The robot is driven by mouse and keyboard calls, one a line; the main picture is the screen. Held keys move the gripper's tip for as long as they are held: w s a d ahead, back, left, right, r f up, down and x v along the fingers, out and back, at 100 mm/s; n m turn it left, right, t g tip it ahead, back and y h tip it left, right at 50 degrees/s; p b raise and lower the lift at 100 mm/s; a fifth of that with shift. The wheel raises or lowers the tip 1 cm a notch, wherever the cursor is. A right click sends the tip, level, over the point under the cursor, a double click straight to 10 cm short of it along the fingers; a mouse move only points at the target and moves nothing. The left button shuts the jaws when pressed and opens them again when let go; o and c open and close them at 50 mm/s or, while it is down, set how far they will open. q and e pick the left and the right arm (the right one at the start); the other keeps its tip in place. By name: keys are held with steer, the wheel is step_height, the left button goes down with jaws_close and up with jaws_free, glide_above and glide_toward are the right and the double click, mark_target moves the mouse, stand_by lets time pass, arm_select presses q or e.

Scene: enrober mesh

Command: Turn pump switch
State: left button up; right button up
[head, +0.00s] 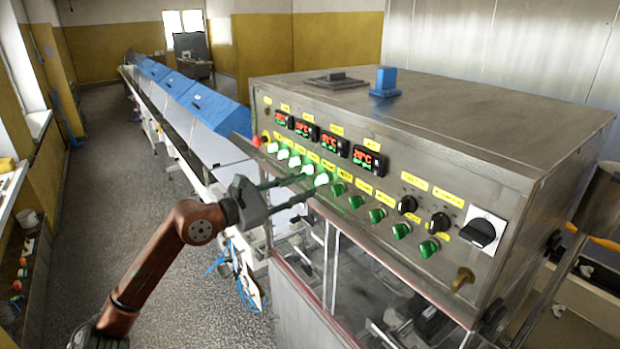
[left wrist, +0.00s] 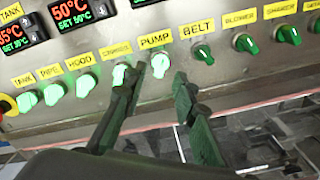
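The pump switch (left wrist: 161,64) is a round knob glowing pale green under the yellow PUMP label (left wrist: 155,40). In the head view the pump switch (head: 321,180) is in the row on the steel panel. My left gripper (head: 308,186) reaches in from the left, close to the panel. In the left wrist view its two dark green fingers (left wrist: 156,84) are spread apart, with the pump switch between and just beyond their tips. Contact cannot be made out. The gripper holds nothing. My right gripper is not in view.
The lit enrober switch (left wrist: 120,74) is close by the left finger, and the unlit belt switch (left wrist: 203,54) is right of the fingers. Red-digit displays (head: 368,161) sit above the row. Black rotary knobs (head: 440,221) are farther right. A blue-covered conveyor (head: 210,106) runs behind.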

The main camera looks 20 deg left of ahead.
mark_target(317, 181)
arm_select(q)
steer(key=x, duration=0.2)
steer(key=shift+w+d+r+p, duration=0.1)
steer(key=shift+w+d+p, duration=0.1)
steer(key=shift+d+p, duration=0.1)
steer(key=shift+w+d, duration=0.2)
steer(key=shift+w, duration=0.1)
jaws_close()
